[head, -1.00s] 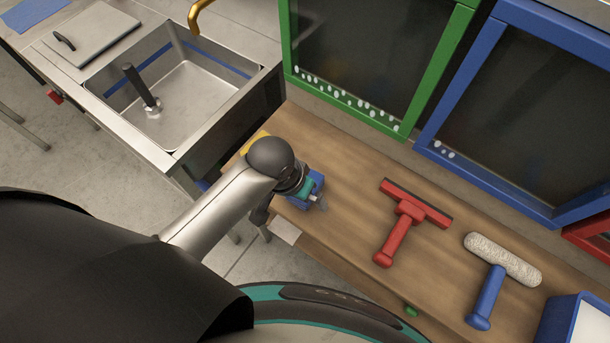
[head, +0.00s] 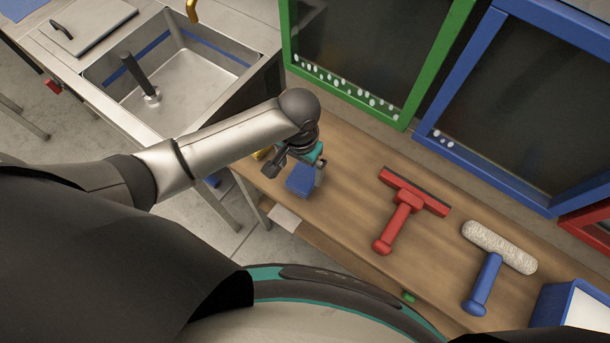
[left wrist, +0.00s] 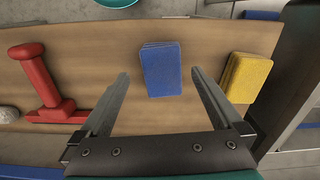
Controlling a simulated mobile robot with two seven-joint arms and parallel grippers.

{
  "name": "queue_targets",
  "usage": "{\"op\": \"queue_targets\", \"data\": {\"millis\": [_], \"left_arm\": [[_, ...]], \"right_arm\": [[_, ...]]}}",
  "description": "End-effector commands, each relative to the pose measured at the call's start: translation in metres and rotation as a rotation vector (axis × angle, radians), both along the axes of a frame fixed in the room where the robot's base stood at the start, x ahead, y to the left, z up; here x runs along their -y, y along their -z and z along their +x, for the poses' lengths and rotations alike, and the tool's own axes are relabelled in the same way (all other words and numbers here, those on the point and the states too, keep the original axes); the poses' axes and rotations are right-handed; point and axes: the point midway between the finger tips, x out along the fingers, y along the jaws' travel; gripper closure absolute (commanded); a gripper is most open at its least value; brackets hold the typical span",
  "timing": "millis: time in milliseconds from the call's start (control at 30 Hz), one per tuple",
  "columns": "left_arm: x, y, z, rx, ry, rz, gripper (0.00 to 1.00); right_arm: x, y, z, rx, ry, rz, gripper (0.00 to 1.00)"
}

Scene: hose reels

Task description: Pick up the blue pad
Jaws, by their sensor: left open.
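The blue pad (head: 301,181) lies on the wooden worktop near its left end. It also shows in the left wrist view (left wrist: 161,70), flat, with layered edges at its left side. My left gripper (head: 295,173) is over the pad and partly covers it in the head view. In the left wrist view the left gripper (left wrist: 160,77) is open, with one finger on each side of the pad's near part in the picture. Gaps show on both sides, and nothing is held. My right gripper is not in view.
A yellow pad (left wrist: 247,77) lies right of the blue pad in the left wrist view. A red squeegee (head: 407,205) and a blue-handled roller (head: 487,285) lie farther right on the worktop (head: 350,170). A sink (head: 185,90) stands left; green (head: 395,118) and blue (head: 525,200) frames stand behind.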

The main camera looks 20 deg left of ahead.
Motion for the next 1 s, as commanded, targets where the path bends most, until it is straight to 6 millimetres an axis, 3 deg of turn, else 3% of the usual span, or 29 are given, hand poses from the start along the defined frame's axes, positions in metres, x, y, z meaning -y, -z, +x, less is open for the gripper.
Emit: {"op": "queue_targets", "data": {"millis": [100,333,600,933,1000], "left_arm": [[0.000,0.017,0.000,-0.001,0.000,0.000,0.00],[-0.001,0.032,0.000,-0.001,0.000,0.000,0.00],[-0.002,0.069,0.000,0.000,0.001,0.000,0.00],[-0.002,0.075,0.000,0.002,0.002,-0.001,0.00],[-0.002,0.075,0.000,0.002,0.002,-0.001,0.06]], "right_arm": [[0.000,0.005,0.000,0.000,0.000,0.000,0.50],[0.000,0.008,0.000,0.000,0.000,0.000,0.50],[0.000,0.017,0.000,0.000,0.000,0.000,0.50],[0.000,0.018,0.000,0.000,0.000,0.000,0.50],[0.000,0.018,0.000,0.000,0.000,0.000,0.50]]}}
